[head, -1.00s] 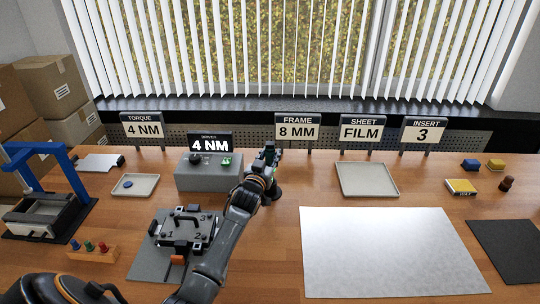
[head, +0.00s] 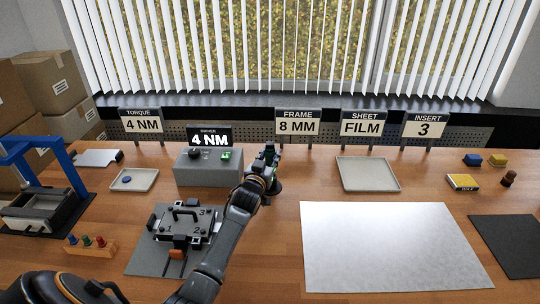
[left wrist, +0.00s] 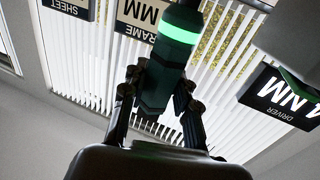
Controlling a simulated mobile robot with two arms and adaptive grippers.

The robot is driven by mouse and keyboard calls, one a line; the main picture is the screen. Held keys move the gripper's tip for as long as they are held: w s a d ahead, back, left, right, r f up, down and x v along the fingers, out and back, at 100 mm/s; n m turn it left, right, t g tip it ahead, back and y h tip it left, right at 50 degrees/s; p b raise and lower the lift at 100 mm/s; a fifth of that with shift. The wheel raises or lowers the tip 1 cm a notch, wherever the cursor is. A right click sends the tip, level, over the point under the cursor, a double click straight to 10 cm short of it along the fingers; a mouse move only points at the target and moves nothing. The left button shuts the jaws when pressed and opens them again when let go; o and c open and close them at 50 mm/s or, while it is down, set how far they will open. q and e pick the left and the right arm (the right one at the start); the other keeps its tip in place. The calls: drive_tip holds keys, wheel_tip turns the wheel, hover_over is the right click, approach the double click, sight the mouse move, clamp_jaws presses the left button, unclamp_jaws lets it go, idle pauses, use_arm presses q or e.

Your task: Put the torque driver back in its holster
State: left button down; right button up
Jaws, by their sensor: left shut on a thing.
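The torque driver (left wrist: 172,50) is dark green with a bright green glowing band, and it fills the upper middle of the left wrist view. My left gripper (left wrist: 158,98) is shut on it, with a finger on either side. In the head view my left gripper (head: 267,163) is just right of the grey driver box, and the driver is mostly hidden by it. A round black stand (head: 275,188), likely the holster's base, shows partly behind my gripper. I cannot tell whether the driver is seated in the holster. My right gripper is not in view.
The grey driver box (head: 206,169) with its "4 NM" display (head: 210,139) stands close left of my gripper. A clamped fixture (head: 178,228) lies in front on a grey mat. A tray (head: 368,174) and a large pale sheet (head: 395,247) lie right. Bare table separates them.

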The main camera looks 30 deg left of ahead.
use_arm(q)
drive_tip(key=shift+f+b, duration=0.3)
drive_tip(key=shift+f, duration=0.1)
drive_tip(key=c, duration=0.9)
unclamp_jaws()
drive_tip(key=shift+c, duration=0.2)
drive_tip(key=shift+f, duration=0.15)
drive_tip(key=v, duration=1.2)
drive_tip(key=shift+r, duration=0.2)
